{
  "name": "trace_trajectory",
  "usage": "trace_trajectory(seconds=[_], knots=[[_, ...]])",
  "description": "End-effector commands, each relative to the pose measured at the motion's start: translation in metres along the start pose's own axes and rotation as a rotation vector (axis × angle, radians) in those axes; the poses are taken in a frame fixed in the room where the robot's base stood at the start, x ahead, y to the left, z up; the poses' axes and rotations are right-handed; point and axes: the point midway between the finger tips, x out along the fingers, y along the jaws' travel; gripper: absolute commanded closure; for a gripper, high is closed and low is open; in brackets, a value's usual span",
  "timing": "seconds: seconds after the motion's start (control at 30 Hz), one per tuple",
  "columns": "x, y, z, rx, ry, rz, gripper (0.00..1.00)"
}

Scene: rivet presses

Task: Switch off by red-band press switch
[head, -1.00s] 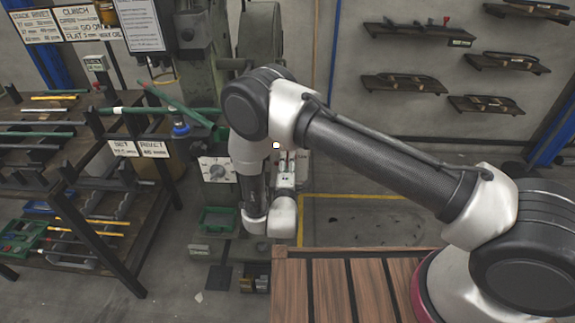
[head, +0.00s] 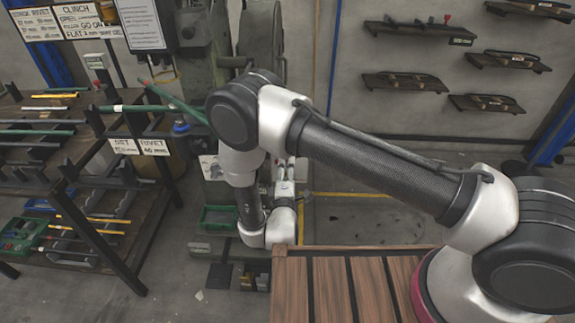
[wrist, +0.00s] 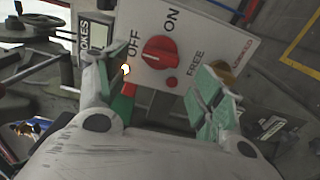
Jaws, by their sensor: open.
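In the wrist view, a white switch panel (wrist: 196,35) carries a red rotary knob (wrist: 160,52) with OFF, ON and FREE lettered around it. A small red button or lamp (wrist: 171,82) sits below the knob. My gripper (wrist: 160,88) is open and empty. Its two green-padded fingers stand on either side of the knob's lower area, and I see no contact with it. Which mark the knob points to is hard to tell. In the head view, part of a white panel (head: 209,168) shows beside my arm, its dial mostly hidden. I cannot make out a red band on the press.
A dark rack with rods (head: 70,130) stands at left; one green rod (head: 175,102) juts toward my arm. A green tray (head: 217,218) lies below the panel. A wooden slatted top (head: 335,285) is in front. Wall shelves (head: 405,82) hang at right.

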Motion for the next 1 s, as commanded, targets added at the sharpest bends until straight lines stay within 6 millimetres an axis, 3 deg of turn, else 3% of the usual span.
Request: trace_trajectory(seconds=[0.1,0.23,0.8,0.87,0.97,1.0], knots=[[-0.019,0.0,-0.001,-0.001,0.003,0.0,0.32],[-0.031,0.0,0.0,0.0,0.001,0.001,0.32],[-0.033,0.0,0.0,0.03,0.0,-0.001,0.32],[-0.034,-0.012,0.001,0.092,-0.005,-0.049,0.32],[-0.037,-0.053,-0.004,0.222,-0.001,-0.227,0.32],[-0.043,-0.075,-0.005,0.271,-0.002,-0.327,0.32]])
